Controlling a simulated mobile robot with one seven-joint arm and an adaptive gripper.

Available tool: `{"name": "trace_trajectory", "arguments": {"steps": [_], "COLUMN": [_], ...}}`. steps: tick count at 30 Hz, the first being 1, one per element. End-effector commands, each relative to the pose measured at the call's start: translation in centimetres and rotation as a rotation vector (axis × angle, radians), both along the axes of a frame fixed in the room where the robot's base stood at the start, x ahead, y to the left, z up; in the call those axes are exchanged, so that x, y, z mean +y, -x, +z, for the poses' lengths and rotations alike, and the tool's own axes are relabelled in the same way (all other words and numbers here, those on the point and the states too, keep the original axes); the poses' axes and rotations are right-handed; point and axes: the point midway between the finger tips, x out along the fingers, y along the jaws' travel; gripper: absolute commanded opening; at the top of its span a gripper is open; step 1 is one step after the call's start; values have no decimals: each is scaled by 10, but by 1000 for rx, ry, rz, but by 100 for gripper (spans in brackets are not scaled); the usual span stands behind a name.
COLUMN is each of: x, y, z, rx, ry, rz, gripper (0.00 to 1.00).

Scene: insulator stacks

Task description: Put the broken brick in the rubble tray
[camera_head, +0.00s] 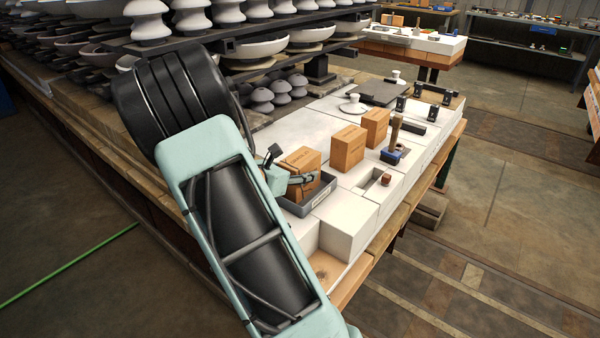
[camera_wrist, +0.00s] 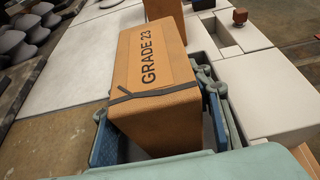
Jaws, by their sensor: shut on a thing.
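The broken brick (camera_head: 303,165) is an orange-brown block with lettering. In the wrist view the brick (camera_wrist: 160,75) reads "GRADE 23" and has a dark jagged line like a crack across its near end. My gripper (camera_head: 290,181) is shut on it, with a blue-padded finger on either side in the wrist view. The grey rubble tray (camera_head: 322,196) has a label on its front and lies directly below the brick. The brick appears within or just over the tray; whether it touches the tray floor is hidden.
Two whole-looking bricks, a nearer one (camera_head: 347,148) and a farther one (camera_head: 376,127), stand on the pale bench right of the tray. A blue block with a brown upright handle (camera_head: 394,146) is beyond. Insulator stacks (camera_head: 190,18) fill racks behind. A white block (camera_head: 348,225) stands in front.

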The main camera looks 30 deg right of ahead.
Motion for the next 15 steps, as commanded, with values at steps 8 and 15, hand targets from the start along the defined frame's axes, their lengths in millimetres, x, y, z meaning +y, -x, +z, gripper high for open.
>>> {"name": "trace_trajectory", "arguments": {"steps": [8,15], "x": [0,0], "y": [0,0], "z": [-3,-3], "rx": [1,1], "ry": [0,0], "rz": [0,0], "gripper": [52,63]}}
